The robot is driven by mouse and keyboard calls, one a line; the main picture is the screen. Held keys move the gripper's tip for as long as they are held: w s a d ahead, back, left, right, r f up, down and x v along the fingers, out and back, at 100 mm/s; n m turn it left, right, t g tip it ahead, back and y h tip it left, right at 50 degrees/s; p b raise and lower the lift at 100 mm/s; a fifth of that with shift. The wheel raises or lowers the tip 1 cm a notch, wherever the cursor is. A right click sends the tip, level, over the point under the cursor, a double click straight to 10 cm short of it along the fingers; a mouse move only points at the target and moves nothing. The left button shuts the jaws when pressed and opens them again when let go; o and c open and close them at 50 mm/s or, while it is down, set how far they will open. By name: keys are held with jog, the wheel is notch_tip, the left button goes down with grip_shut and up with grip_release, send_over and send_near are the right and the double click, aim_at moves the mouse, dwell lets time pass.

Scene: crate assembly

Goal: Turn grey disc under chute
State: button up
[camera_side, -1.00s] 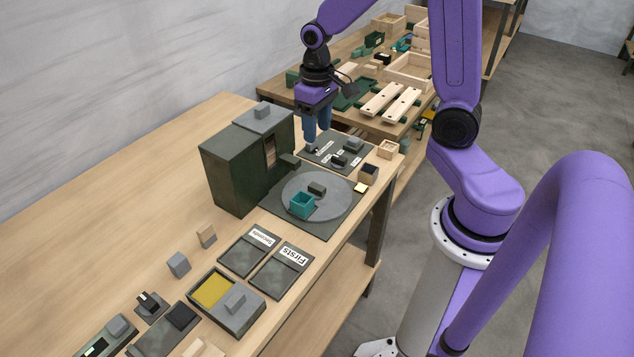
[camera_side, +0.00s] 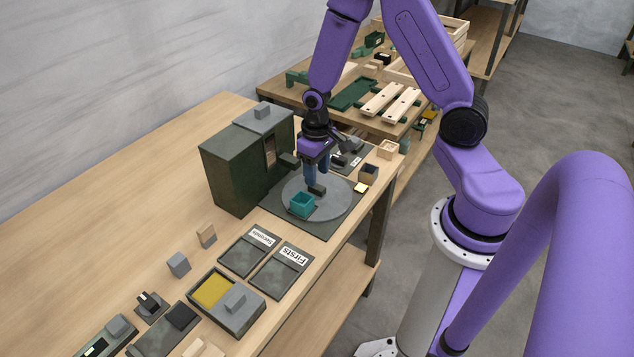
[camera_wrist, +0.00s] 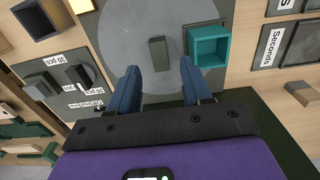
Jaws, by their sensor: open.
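The grey disc (camera_side: 334,206) lies flat on a dark green plate in the side view; it also fills the upper middle of the wrist view (camera_wrist: 135,20). A small dark block (camera_side: 317,189) stands up near the disc's middle, and shows in the wrist view (camera_wrist: 158,52). A teal open box (camera_side: 302,205) sits on the disc near its edge, also in the wrist view (camera_wrist: 208,46). The chute (camera_side: 289,160) juts from the dark green cabinet (camera_side: 235,170). My gripper (camera_side: 316,181) is open over the disc, fingers close to the dark block; contact cannot be told.
A panel with knobs and labels (camera_wrist: 62,80) lies beside the disc. A small wooden box (camera_side: 388,149) and a dark-topped box (camera_side: 368,174) stand near the table edge. Plates labelled Seconds (camera_side: 249,254) and Firsts (camera_side: 282,272) lie in front. Bare tabletop is at the left.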

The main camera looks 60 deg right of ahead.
aim_at(317, 191)
jog(key=shift+f, duration=2.2)
grip_shut()
